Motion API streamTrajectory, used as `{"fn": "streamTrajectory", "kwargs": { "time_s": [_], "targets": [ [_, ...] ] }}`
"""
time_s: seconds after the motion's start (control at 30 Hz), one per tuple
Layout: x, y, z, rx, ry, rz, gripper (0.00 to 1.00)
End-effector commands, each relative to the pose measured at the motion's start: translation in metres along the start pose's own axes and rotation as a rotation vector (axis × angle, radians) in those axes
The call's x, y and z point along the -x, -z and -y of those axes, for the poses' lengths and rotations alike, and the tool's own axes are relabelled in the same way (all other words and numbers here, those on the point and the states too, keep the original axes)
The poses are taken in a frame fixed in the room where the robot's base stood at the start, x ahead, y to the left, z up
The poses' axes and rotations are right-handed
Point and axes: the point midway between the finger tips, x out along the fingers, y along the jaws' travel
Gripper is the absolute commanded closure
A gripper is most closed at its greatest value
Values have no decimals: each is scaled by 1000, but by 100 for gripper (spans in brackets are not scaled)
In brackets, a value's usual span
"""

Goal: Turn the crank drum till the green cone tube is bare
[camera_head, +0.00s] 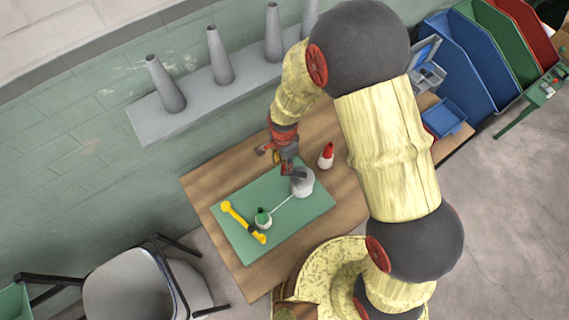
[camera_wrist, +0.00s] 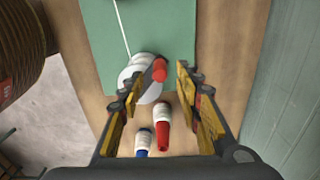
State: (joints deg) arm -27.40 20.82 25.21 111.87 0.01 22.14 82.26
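The green cone tube (camera_head: 263,214) stands on a green mat in the head view, with white yarn around its lower part. A taut white thread (camera_head: 283,208) runs from it to the pale crank drum (camera_head: 303,186). The drum also shows in the wrist view (camera_wrist: 146,92), with a red knob (camera_wrist: 159,70) on top. My gripper (camera_wrist: 160,78) is open above the drum, its fingers on either side of the knob with gaps visible. Whether the knob sits at fingertip depth is unclear. In the head view my gripper (camera_head: 289,170) partly covers the drum.
A yellow bar (camera_head: 238,216) lies beside the green cone. A red-tipped cone (camera_head: 326,156) stands right of the drum; a blue-tipped one (camera_wrist: 143,142) shows in the wrist view. Grey cones stand on a wall shelf (camera_head: 200,108). A chair (camera_head: 130,290) is at lower left.

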Motion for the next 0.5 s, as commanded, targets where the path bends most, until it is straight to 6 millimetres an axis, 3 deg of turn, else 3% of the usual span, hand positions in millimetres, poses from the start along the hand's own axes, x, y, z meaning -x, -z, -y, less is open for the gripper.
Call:
{"fn": "streamTrajectory", "kwargs": {
  "time_s": [0.2, 0.5],
  "targets": [
    [-27, 0, 0, -2, -1, 0, 66],
    [-37, 0, 0, -2, 2, 0, 66]
  ]
}}
